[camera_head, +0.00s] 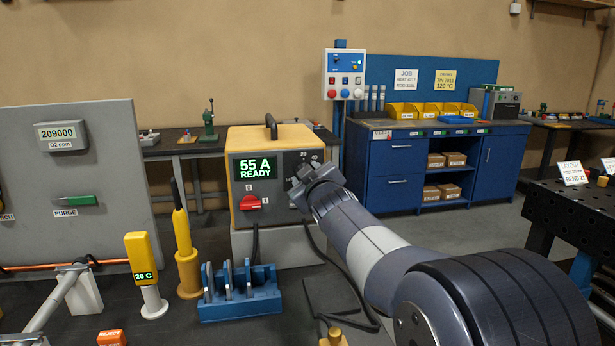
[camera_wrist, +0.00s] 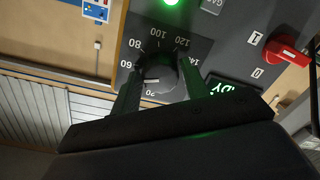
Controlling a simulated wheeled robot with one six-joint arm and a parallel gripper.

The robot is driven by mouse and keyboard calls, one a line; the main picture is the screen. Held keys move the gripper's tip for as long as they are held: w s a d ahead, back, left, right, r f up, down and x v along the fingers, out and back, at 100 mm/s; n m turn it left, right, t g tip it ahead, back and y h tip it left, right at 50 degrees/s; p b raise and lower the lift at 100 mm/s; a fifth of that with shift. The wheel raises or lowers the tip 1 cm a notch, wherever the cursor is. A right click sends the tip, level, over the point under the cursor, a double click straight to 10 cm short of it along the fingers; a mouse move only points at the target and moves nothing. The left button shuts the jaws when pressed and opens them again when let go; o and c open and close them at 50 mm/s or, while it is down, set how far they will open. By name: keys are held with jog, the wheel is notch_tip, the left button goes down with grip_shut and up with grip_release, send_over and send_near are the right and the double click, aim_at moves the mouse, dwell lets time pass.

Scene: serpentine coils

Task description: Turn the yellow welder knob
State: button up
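The yellow welder (camera_head: 277,137) stands on a grey block, and its green display (camera_head: 254,168) reads "55 A READY". Its dial knob, dark with a light mark, shows in the wrist view (camera_wrist: 157,76) inside a scale with marks from 20 to 140. The light mark points left, towards the 60 side. My gripper (camera_head: 303,181) is at the welder's front and hides most of the dial in the head view. In the wrist view my gripper's fingers (camera_wrist: 160,80) stand on either side of the knob. Whether they press on it cannot be told.
A red switch (camera_head: 250,202) sits left of the dial on the welder; it shows in the wrist view too (camera_wrist: 286,53). A blue rack (camera_head: 240,301), a yellow torch (camera_head: 183,240) and a yellow gauge (camera_head: 142,259) stand in front. Cables hang below the welder.

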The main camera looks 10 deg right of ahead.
jog(key=shift+o, duration=1.4)
jog(key=s, duration=1)
jog(key=shift+s+d+r, duration=0.2)
jog(key=shift+s, duration=0.2)
jog(key=shift+w, duration=0.1)
jog(key=w, duration=1)
jog(key=shift+w+a+f, duration=0.2)
jog(key=shift+w, duration=0.1)
